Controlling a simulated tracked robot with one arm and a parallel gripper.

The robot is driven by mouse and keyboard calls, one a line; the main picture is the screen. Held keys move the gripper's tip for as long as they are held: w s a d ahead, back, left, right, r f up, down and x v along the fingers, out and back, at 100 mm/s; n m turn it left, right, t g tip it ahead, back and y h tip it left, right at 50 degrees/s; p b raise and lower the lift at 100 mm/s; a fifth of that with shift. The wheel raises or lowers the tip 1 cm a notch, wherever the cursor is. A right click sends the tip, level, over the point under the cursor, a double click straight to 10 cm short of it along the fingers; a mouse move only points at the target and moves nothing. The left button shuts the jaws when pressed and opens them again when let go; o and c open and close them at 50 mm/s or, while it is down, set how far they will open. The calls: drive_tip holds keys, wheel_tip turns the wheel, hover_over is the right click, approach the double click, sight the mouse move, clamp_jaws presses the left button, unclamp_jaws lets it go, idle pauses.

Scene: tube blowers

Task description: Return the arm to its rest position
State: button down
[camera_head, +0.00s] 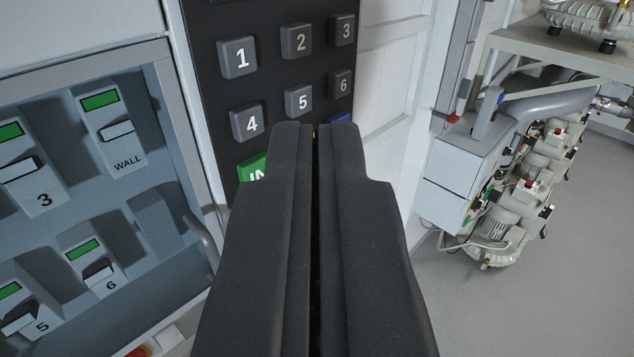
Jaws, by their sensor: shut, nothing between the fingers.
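My gripper (314,130) is shut, with its two dark fingers side by side and only a thin dark gap between them. It holds nothing. Its fingertips overlap the lower part of a black keypad panel (270,14) with grey keys numbered 1 to 6. The fingers hide most of a green key (252,168) and a blue key (339,119). I cannot tell whether the fingertips touch the panel.
A grey cabinet (158,150) with switches marked WALL, 3, 5 and 6 stands at the left. At the right are a bench (560,42) and several pump-like machines (510,210). Grey floor (560,290) is clear at lower right.

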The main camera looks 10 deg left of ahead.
drive_tip(key=s+a+r+m+b, duration=0.1)
drive_tip(key=s+a+r, duration=0.1)
drive_tip(key=r, duration=0.4)
drive_tip(key=s+a+r+b, duration=0.1)
drive_tip(key=s+a+r, duration=0.2)
drive_tip(key=r, duration=0.3)
drive_tip(key=s+a+r+g+h+b, duration=0.1)
drive_tip(key=s+a+r, duration=0.55)
drive_tip(key=s, duration=0.35)
drive_tip(key=s+a+f+b, duration=0.1)
drive_tip(key=s+a+f, duration=0.1)
drive_tip(key=s, duration=1.3)
drive_tip(key=s+a+f+g+b, duration=0.1)
drive_tip(key=s+a, duration=0.3)
drive_tip(key=s, duration=1)
drive_tip(key=shift+s+a+f+g+h+b, duration=0.3)
drive_tip(key=shift+s+f+h+b, duration=0.1)
drive_tip(key=shift+f+b, duration=0.25)
